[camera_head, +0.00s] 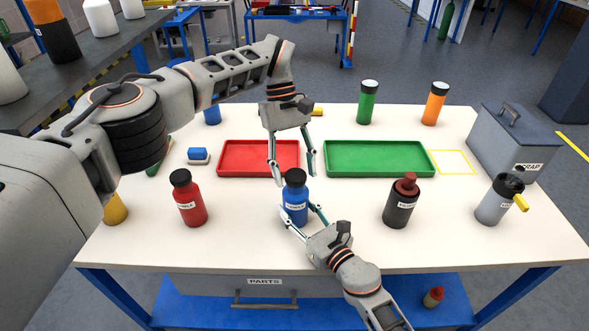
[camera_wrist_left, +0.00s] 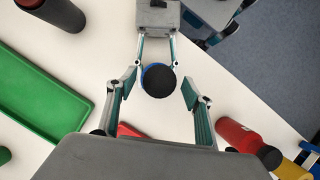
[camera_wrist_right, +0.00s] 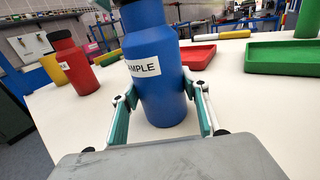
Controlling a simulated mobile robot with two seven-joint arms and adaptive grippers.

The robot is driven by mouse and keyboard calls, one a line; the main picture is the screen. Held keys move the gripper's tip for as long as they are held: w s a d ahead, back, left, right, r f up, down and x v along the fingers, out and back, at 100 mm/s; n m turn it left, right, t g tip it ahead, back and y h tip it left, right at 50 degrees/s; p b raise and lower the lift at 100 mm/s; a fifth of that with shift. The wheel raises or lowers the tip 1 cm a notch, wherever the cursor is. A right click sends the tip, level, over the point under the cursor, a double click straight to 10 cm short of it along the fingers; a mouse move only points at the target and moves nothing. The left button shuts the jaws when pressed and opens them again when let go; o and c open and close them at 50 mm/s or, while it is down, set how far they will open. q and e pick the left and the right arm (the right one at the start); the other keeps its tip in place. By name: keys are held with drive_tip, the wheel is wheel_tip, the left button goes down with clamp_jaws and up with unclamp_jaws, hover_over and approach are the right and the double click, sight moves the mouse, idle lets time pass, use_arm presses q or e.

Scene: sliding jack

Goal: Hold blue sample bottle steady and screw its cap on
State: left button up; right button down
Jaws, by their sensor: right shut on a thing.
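The blue sample bottle (camera_head: 295,209) stands upright on the white table, with a white label and a black cap (camera_head: 294,177) on top. It also shows in the right wrist view (camera_wrist_right: 157,80). My right gripper (camera_head: 297,211) is shut on the bottle's body from the front side. My left gripper (camera_head: 295,181) points down over the bottle, its fingers open on either side of the cap. In the left wrist view the cap (camera_wrist_left: 159,80) lies between the spread fingers, with gaps on both sides. I cannot tell how tightly the cap sits.
A red bottle (camera_head: 189,203) stands left and a dark bottle (camera_head: 401,205) right. A grey bottle (camera_head: 494,203) and scrap bin (camera_head: 514,145) are at far right. The red tray (camera_head: 230,171) and green tray (camera_head: 380,171) lie behind. Bare table separates the bottles.

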use_arm(q)
drive_tip(key=shift+r, duration=2.3)
drive_tip(key=shift+c, duration=0.2)
